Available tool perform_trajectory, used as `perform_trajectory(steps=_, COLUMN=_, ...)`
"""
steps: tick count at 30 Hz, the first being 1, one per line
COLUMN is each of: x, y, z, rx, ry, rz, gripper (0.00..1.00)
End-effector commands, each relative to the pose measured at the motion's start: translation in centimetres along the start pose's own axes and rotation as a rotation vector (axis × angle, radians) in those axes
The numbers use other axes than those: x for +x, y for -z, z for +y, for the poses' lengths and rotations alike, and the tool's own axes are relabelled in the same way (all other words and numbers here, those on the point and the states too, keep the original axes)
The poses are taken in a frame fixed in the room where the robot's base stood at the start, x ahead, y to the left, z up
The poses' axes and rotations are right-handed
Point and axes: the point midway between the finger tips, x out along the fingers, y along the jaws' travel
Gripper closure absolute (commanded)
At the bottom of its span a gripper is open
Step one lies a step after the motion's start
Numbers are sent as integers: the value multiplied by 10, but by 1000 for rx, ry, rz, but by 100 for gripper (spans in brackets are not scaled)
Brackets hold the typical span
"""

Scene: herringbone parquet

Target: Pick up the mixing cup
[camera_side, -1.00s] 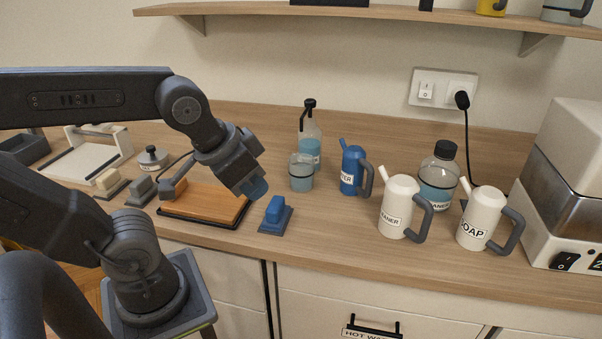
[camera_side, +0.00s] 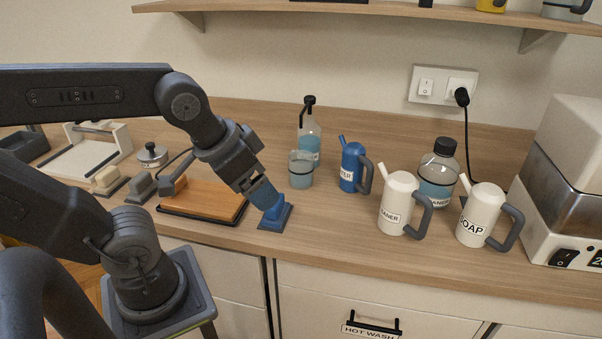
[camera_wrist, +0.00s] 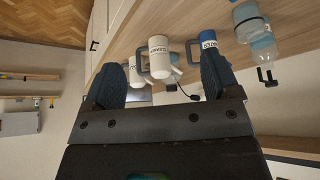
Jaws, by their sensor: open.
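The mixing cup, which I take to be the clear open cup with bluish liquid (camera_side: 301,170), stands upright on the wooden counter in front of the pump bottle. In the wrist view the cup (camera_wrist: 247,20) is at the upper right, outside my fingers. My gripper (camera_side: 262,194) is open, with its blue fingertips low over the counter, left of and nearer than the cup and apart from it. The fingertips overlap the blue block on its pad in the side view; I cannot tell whether they touch. The wrist view shows the spread fingers (camera_wrist: 163,75).
The blue block (camera_side: 275,215) is by my fingertips. A pump bottle (camera_side: 309,138) stands behind the cup, a blue can (camera_side: 349,168) to its right. White cans (camera_side: 396,205) (camera_side: 478,215) and a round bottle (camera_side: 437,178) are farther right. An orange-brown board (camera_side: 205,200) lies left.

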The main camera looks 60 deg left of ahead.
Motion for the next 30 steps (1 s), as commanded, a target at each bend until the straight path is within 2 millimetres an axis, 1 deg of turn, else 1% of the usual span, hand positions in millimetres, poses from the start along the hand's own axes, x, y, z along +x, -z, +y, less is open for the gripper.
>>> perform_trajectory(steps=1, x=0, y=0, z=0, rx=0, ry=0, rz=0, gripper=13)
perform_trajectory(steps=5, x=0, y=0, z=0, rx=0, ry=0, rz=0, gripper=0)
perform_trajectory(steps=12, x=0, y=1, z=0, rx=-6, ry=2, rz=-2, gripper=0)
perform_trajectory(steps=15, x=1, y=10, z=-5, rx=-57, ry=22, rz=-21, gripper=0)
perform_trajectory(steps=17, x=3, y=20, z=-10, rx=-122, ry=48, rz=-43, gripper=0)
perform_trajectory(steps=20, x=11, y=46, z=-23, rx=-285, ry=118, rz=-88, gripper=0)
perform_trajectory(steps=21, x=16, y=58, z=-30, rx=-361, ry=155, rz=-104, gripper=0)
perform_trajectory(steps=23, x=25, y=75, z=-42, rx=-480, ry=215, rz=-123, gripper=0)
perform_trajectory(steps=24, x=31, y=87, z=-50, rx=-558, ry=257, rz=-131, gripper=0)
perform_trajectory(steps=26, x=43, y=104, z=-62, rx=-674, ry=321, rz=-137, gripper=0)
perform_trajectory(steps=30, x=75, y=138, z=-93, rx=-940, ry=483, rz=-121, gripper=0)
